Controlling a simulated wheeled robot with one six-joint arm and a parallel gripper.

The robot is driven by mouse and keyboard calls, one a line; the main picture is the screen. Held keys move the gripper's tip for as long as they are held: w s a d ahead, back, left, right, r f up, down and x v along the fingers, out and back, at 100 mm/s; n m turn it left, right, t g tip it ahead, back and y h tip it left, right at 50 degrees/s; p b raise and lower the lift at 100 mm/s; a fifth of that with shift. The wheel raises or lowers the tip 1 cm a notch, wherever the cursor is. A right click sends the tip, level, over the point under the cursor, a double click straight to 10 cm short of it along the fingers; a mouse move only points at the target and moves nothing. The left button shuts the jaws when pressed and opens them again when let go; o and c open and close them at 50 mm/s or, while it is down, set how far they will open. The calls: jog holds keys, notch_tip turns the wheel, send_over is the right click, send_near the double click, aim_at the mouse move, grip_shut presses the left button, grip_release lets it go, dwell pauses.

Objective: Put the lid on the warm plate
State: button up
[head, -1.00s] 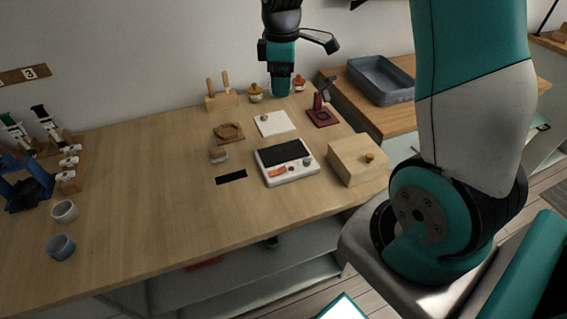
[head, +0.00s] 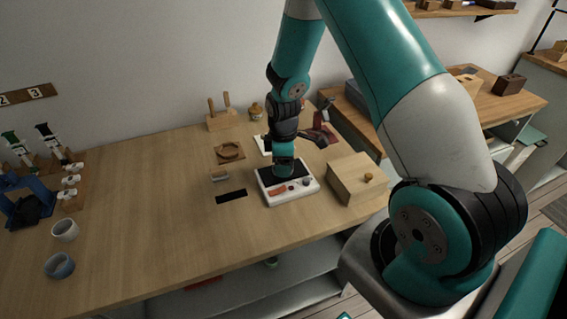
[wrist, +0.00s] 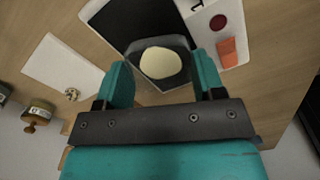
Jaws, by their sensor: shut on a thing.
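The warm plate (head: 299,191), a white unit with a black top, stands on the wooden table; its black surface also shows in the wrist view (wrist: 108,22). My gripper (head: 284,173) points down over it. A small knobbed piece (wrist: 72,93) is at the edge of a white tile (wrist: 58,66).
Lidded jars (wrist: 38,115) stand at the back. The table's left middle is clear.

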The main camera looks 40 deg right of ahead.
jog(key=shift+f, duration=0.55)
jog(key=shift+f, duration=0.1)
jog(key=o, duration=0.9)
notch_tip(320, 180, up, 12)
jog(key=b, duration=0.1)
jog(key=s+a+r+m+y, duration=0.1)
jog(key=s+a+r, duration=0.25)
jog(key=a, duration=0.25)
jog(key=s+a+r+y, duration=0.1)
jog(key=s+a+r, duration=0.1)
jog(key=a+r, duration=0.3)
jog(key=s+a+r, duration=0.2)
jog(key=s+a, duration=0.1)
jog(key=s, duration=0.2)
jog(key=s+a+r+m+y, duration=0.1)
jog(key=s+a+r, duration=0.1)
jog(key=s+a, duration=0.2)
jog(key=s+a+r+m+y, duration=0.1)
jog(key=s+a+r, duration=0.2)
jog(key=s, duration=0.5)
jog(key=shift+a, duration=0.2)
